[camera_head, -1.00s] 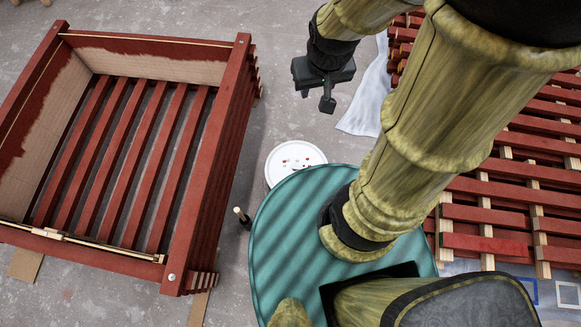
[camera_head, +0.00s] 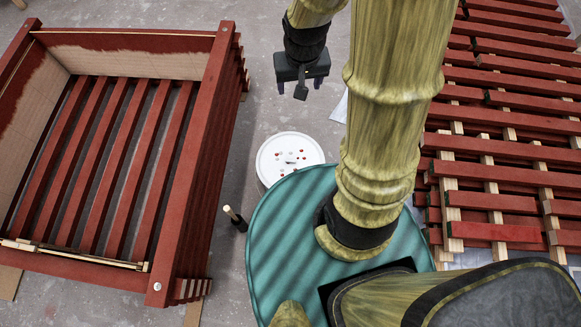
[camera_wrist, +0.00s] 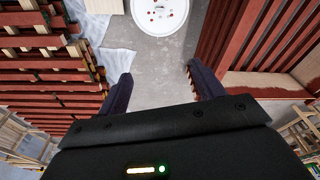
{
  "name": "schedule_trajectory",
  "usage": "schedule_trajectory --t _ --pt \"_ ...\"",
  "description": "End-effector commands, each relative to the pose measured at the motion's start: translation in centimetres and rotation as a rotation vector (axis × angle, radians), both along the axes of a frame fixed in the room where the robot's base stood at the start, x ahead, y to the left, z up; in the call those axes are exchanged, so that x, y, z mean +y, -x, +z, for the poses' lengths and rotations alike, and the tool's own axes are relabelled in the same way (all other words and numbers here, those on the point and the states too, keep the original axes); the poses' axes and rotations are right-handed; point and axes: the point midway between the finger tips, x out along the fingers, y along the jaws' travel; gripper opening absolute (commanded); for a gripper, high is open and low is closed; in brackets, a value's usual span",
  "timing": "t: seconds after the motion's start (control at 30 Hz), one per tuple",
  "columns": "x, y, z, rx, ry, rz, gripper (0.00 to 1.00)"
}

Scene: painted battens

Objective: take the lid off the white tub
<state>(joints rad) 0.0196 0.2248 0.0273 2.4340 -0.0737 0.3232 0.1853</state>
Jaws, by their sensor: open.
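The white tub (camera_head: 264,176) stands on the concrete floor just beyond the front edge of my teal base. Its round white lid (camera_head: 276,152) is on it, with red spots and a small knob near the middle. The lid also shows at the top of the wrist view (camera_wrist: 160,12), partly cut off by the frame. My gripper (camera_head: 299,88) is above the floor, beyond the tub and apart from it. In the wrist view its two dark fingers (camera_wrist: 158,82) are spread wide with only bare floor between them. The tub's wall is mostly hidden below the lid.
A red-painted slatted frame (camera_head: 190,165) stands close on the left. Stacked red battens (camera_head: 500,150) fill the right side. A brush or stick with a pale tip (camera_head: 234,217) stands left of my base. Floor beyond the tub is clear.

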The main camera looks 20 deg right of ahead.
Motion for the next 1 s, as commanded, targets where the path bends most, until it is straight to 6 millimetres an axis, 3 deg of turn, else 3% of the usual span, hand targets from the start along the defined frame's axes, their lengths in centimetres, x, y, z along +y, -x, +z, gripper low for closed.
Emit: schedule_trajectory --t 0.03,0.47,1.0 --pt "0.0 -0.5 -2.9 0.008 -0.001 -0.011 0.67" --pt "0.0 -3.7 -16.9 0.065 -0.012 -0.108 0.67" --pt "0.2 -6.7 -35.7 0.135 -0.030 -0.229 0.67"
